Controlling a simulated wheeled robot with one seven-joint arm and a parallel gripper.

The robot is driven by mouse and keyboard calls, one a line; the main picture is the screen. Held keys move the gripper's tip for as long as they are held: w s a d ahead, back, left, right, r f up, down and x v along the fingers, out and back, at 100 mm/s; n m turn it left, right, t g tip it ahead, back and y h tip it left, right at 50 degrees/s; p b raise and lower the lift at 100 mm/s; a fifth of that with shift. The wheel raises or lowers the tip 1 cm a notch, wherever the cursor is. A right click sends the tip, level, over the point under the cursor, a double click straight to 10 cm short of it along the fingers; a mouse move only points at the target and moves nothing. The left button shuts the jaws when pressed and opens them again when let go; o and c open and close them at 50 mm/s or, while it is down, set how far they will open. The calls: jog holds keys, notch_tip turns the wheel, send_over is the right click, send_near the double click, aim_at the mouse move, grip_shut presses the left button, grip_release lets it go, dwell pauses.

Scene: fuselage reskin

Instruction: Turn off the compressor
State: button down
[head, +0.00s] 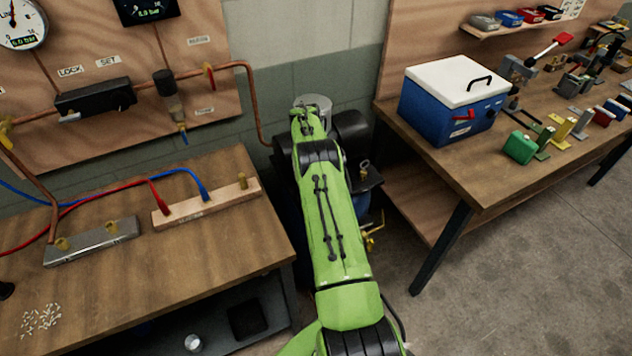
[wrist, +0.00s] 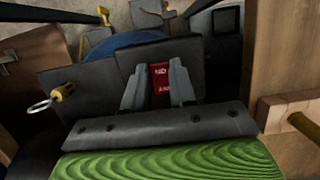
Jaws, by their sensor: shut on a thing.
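The compressor (head: 353,128) stands on the floor in the gap between two benches, largely hidden behind my arm in the head view. In the wrist view its dark box (wrist: 95,85) and part of its blue tank (wrist: 135,43) show. A red tab with white lettering (wrist: 161,82) sits at the face of the box. My gripper (wrist: 158,80) has its two grey fingers on either side of the red tab and is shut on it. The fingertips are hidden from the head view by the arm. I cannot tell the switch position.
A brass ring-pull valve (wrist: 60,94) sticks out beside the gripper. A wooden bench with hoses and manifolds (head: 180,255) stands left. Another bench (head: 440,170) with a blue cooler (head: 455,95) stands right. Copper pipe (head: 255,100) runs down the wall behind. Floor is clear at lower right.

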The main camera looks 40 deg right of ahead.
jog(key=c, duration=0.9)
grip_release()
notch_tip(320, 180, up, 10)
jog(key=shift+r, duration=0.1)
jog(key=s+a+r+n+t+h, duration=0.1)
jog(key=s+a+r+t, duration=0.1)
jog(key=a+r, duration=0.7)
jog(key=s+a+r+t+h, duration=0.1)
jog(key=s+a+r+t, duration=0.15)
jog(key=a+r, duration=0.65)
jog(key=s+a+r+n+t, duration=0.1)
jog(key=s+a+r, duration=0.2)
jog(key=s, duration=0.2)
jog(key=s+a+r+t, duration=0.1)
jog(key=s+a+r, duration=0.1)
jog(key=s+a, duration=0.15)
jog(key=shift+n+t+y, duration=0.6)
jog(key=shift+t, duration=0.35)
jog(key=s+a+f, duration=0.1)
jog(key=s+a, duration=0.1)
jog(key=s, duration=0.2)
jog(key=s+a+f, duration=0.1)
jog(key=s+f, duration=0.1)
jog(key=s, duration=0.2)
jog(key=s+a+f, duration=0.1)
jog(key=s+a, duration=0.1)
jog(key=s, duration=0.2)
jog(key=shift+s+a+f, duration=0.25)
jog(key=shift+s+a, duration=0.05)
jog(key=shift+s, duration=0.1)
